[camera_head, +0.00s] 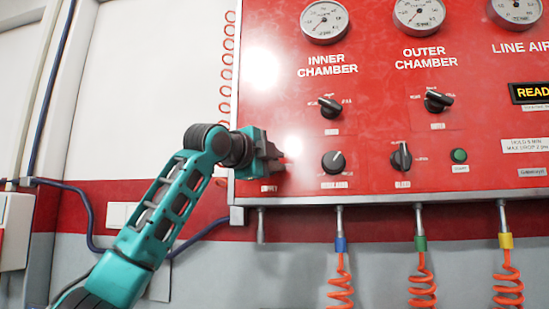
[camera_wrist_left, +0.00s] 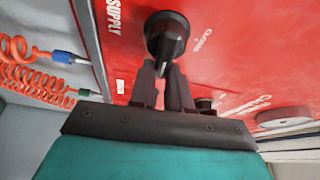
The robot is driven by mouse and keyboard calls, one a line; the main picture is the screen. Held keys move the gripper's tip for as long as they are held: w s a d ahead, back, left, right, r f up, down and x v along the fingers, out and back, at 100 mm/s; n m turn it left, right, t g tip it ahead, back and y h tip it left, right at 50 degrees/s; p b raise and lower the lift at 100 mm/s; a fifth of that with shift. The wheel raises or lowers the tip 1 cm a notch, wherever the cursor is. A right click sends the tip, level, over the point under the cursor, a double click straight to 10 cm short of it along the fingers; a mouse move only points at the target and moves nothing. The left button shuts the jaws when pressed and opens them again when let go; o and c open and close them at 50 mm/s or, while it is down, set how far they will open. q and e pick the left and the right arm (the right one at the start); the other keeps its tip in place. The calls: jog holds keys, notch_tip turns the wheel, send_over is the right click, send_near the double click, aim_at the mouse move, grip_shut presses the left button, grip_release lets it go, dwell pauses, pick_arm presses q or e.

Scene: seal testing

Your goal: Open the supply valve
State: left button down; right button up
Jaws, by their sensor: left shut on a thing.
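The supply valve is a black round knob with a raised grip (camera_wrist_left: 167,32) on the red panel, next to the SUPPLY lettering in the left wrist view. My left gripper (camera_wrist_left: 164,78) is shut on the knob's grip, with a fingertip on either side. In the head view, my left gripper (camera_head: 278,161) reaches the lower left corner of the panel. There it hides the supply knob, and only the small label below shows. My right gripper is in neither view.
The red panel (camera_head: 385,120) carries several other black knobs, including one (camera_head: 333,162) just right of my left gripper. Gauges (camera_head: 325,20) line its top. Orange coiled hoses (camera_head: 340,285) hang below. A blue pipe (camera_head: 80,195) runs along the wall at left.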

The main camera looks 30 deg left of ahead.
pick_arm(q)
jog(key=shift+a+f+m, duration=0.1)
jog(key=shift+a+m, duration=0.2)
jog(key=shift+a, duration=0.1)
dwell(0.3)
jog(key=c, duration=1.3)
grip_release()
jog(key=shift+w, duration=0.1)
jog(key=shift+o, duration=1.1)
jog(key=shift+a, duration=0.2)
jog(key=s+a+b, duration=0.1)
jog(key=s+b, duration=0.2)
jog(key=s, duration=0.9)
jog(key=shift+s+a, duration=0.4)
